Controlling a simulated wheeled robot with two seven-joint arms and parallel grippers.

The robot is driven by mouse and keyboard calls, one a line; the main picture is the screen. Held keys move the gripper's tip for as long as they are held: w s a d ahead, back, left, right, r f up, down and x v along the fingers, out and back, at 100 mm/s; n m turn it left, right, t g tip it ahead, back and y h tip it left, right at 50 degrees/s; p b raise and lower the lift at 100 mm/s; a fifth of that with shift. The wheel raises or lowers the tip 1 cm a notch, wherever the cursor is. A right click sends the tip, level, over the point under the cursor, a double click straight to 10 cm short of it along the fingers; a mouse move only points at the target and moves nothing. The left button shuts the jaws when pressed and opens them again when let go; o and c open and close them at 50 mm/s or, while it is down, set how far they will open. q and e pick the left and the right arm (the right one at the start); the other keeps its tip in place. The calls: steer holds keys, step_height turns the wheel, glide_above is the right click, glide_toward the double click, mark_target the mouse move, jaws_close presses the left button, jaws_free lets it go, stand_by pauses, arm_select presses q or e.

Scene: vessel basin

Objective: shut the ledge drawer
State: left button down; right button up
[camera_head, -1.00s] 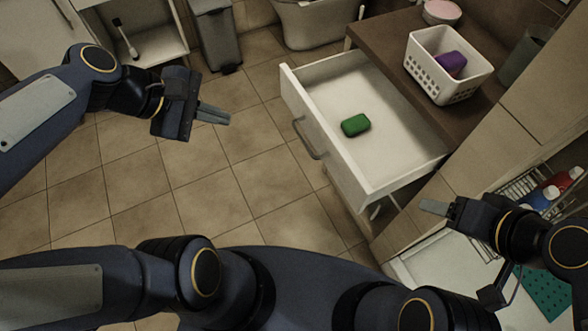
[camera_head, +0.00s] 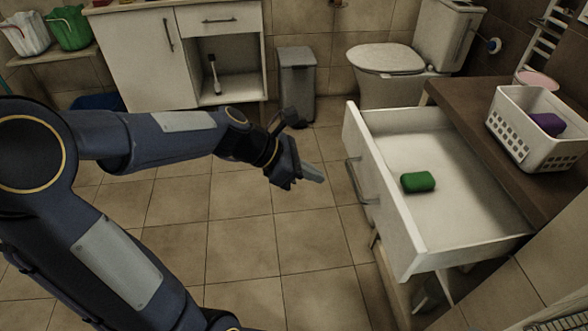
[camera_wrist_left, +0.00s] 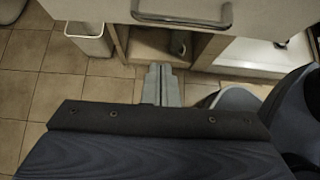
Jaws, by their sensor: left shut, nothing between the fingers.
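The ledge drawer (camera_head: 385,215) stands pulled out from under the brown ledge (camera_head: 467,115) on the right in the head view. Its grey bar handle (camera_head: 359,181) is on the front panel, facing left. A green soap-like block (camera_head: 418,182) lies inside on the drawer floor. My left gripper (camera_head: 314,173) is shut and empty, to the left of the drawer front and apart from it. In the left wrist view the shut fingers (camera_wrist_left: 161,84) point toward a white front panel (camera_wrist_left: 115,10) with a grey handle (camera_wrist_left: 182,14). My right gripper is out of view.
A white basket (camera_head: 535,150) with a purple item (camera_head: 548,124) stands on the ledge. Open tiled floor (camera_head: 240,235) lies left of the drawer. A grey bin (camera_head: 297,85), a toilet (camera_head: 385,62) and a white cabinet (camera_head: 145,60) stand at the back.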

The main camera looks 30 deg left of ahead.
arm_select(q)
steer(key=d, duration=0.1)
steer(key=w+d, duration=0.2)
steer(key=shift+w+d+r, duration=0.15)
steer(key=shift+w+d, duration=0.1)
steer(key=shift+d, duration=0.1)
steer(key=shift+d, duration=0.1)
steer(key=p, duration=1.2)
glide_above(433, 171)
steer(key=s+a, duration=0.2)
steer(key=s, duration=0.1)
steer(key=shift+d, duration=0.2)
steer(key=shift+w+d+r, duration=0.1)
steer(key=shift+w+d, duration=0.05)
steer(key=shift+d, duration=0.05)
steer(key=shift+r, duration=0.1)
